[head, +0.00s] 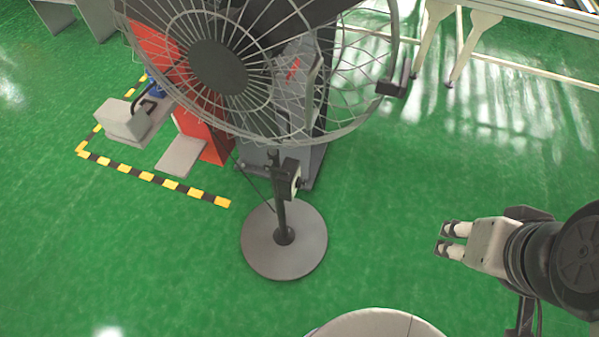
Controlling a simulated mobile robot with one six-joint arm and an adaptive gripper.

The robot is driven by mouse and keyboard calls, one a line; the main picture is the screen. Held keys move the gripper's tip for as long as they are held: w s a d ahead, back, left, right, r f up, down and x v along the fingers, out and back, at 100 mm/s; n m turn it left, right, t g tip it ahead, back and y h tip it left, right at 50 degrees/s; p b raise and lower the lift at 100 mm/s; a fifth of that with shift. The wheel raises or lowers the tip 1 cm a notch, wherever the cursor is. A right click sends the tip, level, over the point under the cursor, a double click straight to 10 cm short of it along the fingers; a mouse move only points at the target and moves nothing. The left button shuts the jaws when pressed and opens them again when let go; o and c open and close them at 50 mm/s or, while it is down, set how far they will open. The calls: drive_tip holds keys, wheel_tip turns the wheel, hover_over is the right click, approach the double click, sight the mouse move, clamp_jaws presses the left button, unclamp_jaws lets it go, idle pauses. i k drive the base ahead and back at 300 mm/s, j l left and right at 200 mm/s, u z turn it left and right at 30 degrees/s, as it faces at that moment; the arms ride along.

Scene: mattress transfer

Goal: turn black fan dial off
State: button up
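The black fan (218,67) stands left of centre, with a wire cage and dark hub at the top of the view. Its pole rises from a round grey base (262,258) on the floor. A small box on the pole carries a pale round part (296,184) on its right side, which may be the dial; its setting is too small to tell. My gripper (445,239) is at the right, pointing left, well apart from the fan. Its two fingers are apart with nothing between them.
Behind the fan stand a dark grey machine (312,150) and a red unit (213,140). Yellow-and-black floor tape (160,181) runs at the left. A white-legged table (520,12) is at the top right. Green floor between the fan and my gripper is clear.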

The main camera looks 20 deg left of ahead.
sight(300, 182)
drive_tip(key=u, duration=1.15)
drive_tip(key=i+l+z, duration=0.25)
drive_tip(key=i+l, duration=0.45)
drive_tip(key=l, duration=0.1)
